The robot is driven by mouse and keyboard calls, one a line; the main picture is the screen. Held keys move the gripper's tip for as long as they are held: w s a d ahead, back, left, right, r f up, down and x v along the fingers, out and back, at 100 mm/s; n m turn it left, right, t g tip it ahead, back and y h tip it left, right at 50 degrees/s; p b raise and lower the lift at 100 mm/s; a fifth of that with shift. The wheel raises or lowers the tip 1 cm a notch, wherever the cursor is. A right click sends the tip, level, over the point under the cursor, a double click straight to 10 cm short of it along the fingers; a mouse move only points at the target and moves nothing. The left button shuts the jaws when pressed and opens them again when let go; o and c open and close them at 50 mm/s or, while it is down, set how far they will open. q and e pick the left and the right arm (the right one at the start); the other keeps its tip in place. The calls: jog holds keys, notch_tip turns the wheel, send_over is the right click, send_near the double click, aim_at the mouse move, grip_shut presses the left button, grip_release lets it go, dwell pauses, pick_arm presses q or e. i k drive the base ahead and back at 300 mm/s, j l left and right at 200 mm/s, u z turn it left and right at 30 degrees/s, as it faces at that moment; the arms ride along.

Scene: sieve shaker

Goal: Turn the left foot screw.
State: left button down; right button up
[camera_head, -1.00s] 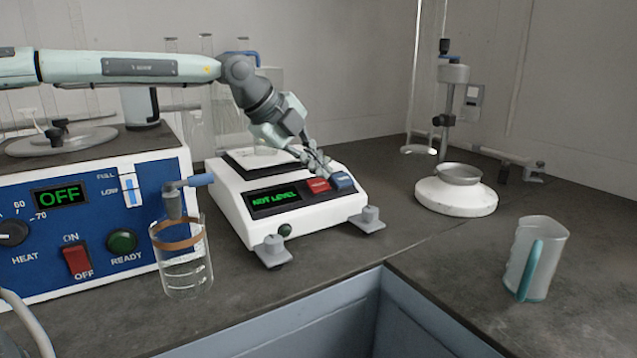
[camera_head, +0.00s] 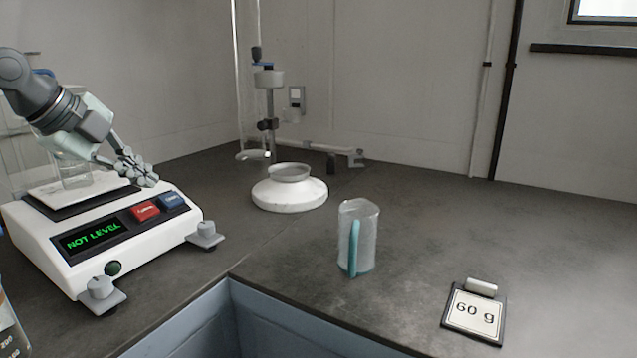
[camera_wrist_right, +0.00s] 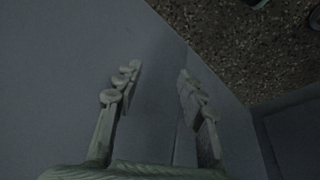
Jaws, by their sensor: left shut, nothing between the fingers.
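The white balance (camera_head: 125,240) stands on the bench at the left of the head view, its green display (camera_head: 91,236) reading "NOT LEVEL". Its left foot screw (camera_head: 100,287) is a grey knob on a foot at the front left corner. The right foot screw (camera_head: 206,229) is at the front right corner. A green round bubble level (camera_head: 113,268) sits beside the left foot. My left gripper (camera_head: 143,177) is shut and empty, above the balance behind the red button (camera_head: 145,210) and blue button (camera_head: 173,201). My right gripper (camera_wrist_right: 160,75) is open with nothing between its fingers.
A glass vessel (camera_head: 73,171) stands on the balance pan. Bare bench lies between the balance and the jug. A recess cuts into the front edge.

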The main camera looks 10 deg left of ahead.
aim_at(101, 287)
jog(key=k+l, duration=0.8)
